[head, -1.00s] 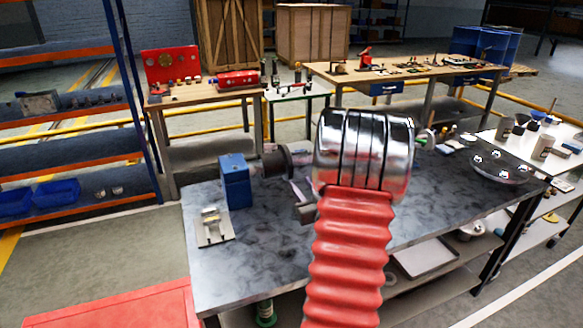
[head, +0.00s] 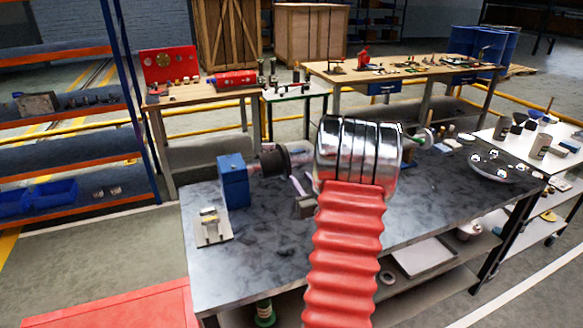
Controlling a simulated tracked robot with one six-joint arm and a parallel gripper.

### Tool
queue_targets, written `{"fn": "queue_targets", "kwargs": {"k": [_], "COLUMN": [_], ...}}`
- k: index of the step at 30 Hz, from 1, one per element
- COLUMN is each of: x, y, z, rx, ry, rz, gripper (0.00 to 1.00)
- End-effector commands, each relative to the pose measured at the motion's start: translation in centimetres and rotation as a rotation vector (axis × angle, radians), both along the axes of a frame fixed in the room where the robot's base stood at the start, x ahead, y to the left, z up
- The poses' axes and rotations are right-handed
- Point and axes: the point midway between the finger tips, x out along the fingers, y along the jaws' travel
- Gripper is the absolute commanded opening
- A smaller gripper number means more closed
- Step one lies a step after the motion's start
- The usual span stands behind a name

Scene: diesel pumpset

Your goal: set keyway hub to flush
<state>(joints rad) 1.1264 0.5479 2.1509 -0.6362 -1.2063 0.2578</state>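A blue block (head: 235,181) stands on the left part of the marbled grey bench. A dark round part (head: 273,161) sticks out from its right side on a horizontal axis and looks like the keyway hub. Whether it sits flush cannot be told at this size. My arm, a red ribbed sleeve with a chrome joint, stands in front of the bench just right of the hub. My gripper is hidden behind it, so its fingers and their relation to the hub do not show. A small grey piece (head: 303,207) shows beside the sleeve; what it is cannot be told.
A small light plate with a metal fixture (head: 212,227) lies at the bench's left front. A shiny bowl (head: 497,166) stands at the right end. The bench's front left surface (head: 255,265) is clear.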

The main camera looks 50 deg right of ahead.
Motion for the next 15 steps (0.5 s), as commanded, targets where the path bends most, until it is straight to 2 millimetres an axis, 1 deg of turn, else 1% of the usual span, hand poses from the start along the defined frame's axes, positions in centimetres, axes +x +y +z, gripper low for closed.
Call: {"fn": "queue_targets", "kwargs": {"k": [1, 12, 15], "x": [0.8, 5.7, 6.8], "y": [-0.3, -3.2, -3.9], "z": [0.0, 0.0, 0.0], "rx": [-0.002, 0.000, -0.001], "ry": [-0.001, 0.000, 0.000], "rz": [0.004, 0.003, 0.002], "gripper": [0.33, 0.33, 0.33]}}
